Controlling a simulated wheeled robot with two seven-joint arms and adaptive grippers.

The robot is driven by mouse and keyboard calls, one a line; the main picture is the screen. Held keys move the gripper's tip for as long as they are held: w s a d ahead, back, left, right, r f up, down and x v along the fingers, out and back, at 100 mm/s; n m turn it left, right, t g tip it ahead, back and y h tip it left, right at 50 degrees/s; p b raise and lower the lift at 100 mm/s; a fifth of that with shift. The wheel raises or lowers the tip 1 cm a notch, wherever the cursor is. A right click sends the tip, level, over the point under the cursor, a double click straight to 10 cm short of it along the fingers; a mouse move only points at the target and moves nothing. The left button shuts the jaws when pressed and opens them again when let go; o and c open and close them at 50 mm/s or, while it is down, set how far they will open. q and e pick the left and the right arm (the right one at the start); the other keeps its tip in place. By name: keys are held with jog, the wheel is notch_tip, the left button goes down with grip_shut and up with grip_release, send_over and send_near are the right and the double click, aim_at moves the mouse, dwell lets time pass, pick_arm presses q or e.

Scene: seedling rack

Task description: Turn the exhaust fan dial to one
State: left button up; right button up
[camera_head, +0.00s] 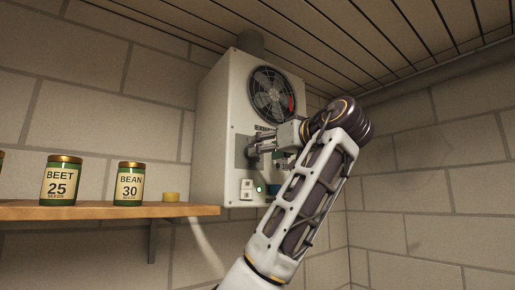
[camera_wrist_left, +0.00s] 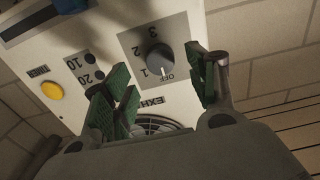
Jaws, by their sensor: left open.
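The exhaust fan dial (camera_wrist_left: 160,58) is a grey round knob on a grey plate marked OFF, 1, 2 and 3, seen tilted and nearly upside down in the left wrist view. Its pale pointer line looks close to OFF. My left gripper (camera_wrist_left: 166,84) is open, its green-padded fingers to either side of the dial in that view; I see no contact. In the head view my left gripper (camera_head: 262,146) is at the front of the white fan box (camera_head: 213,125) and hides the dial. My right gripper is in neither view.
A fan grille (camera_head: 272,94) is above the gripper. In the left wrist view, a yellow timer button (camera_wrist_left: 52,90) sits beside 10 and 20 marks. A wooden shelf (camera_head: 100,211) at left holds a beet tin (camera_head: 61,181) and a bean tin (camera_head: 130,184).

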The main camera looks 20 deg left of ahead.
pick_arm(q)
jog(key=shift+p+x, duration=0.5)
jog(key=shift+x, duration=1.7)
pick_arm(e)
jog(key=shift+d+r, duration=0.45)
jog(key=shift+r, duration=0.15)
pick_arm(q)
jog(key=c, duration=1.1)
jog(key=shift+o, duration=0.2)
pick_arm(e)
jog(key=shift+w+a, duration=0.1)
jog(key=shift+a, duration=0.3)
pick_arm(q)
jog(key=shift+m, duration=0.5)
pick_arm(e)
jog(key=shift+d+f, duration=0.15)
pick_arm(q)
jog(key=shift+m+b, duration=1.35)
jog(key=shift+m, duration=4.05)
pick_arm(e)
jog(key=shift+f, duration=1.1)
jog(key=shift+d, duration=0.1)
